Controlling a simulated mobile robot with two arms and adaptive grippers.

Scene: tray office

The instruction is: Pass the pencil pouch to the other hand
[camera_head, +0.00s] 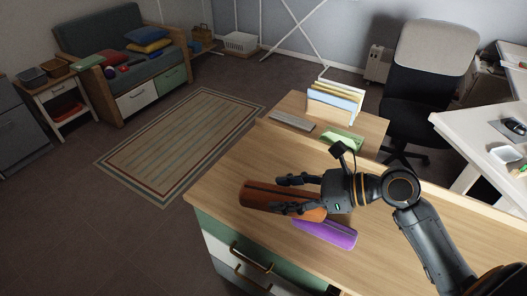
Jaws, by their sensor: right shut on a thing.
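The pencil pouch (256,190) is a long brown-orange roll with a dark stripe along its top. It lies at or just above the wooden desk top (231,163); I cannot tell whether it touches. My right gripper (279,194) comes in from the right and is shut on the pouch, its fingers across the pouch's middle to right part, which they partly hide. My left gripper is out of view.
A purple case (324,233) lies on the desk just below the pouch and my right gripper. Behind stands a lower table with a keyboard (292,121), a green item (343,140) and a file rack (335,98). The desk's left end is clear.

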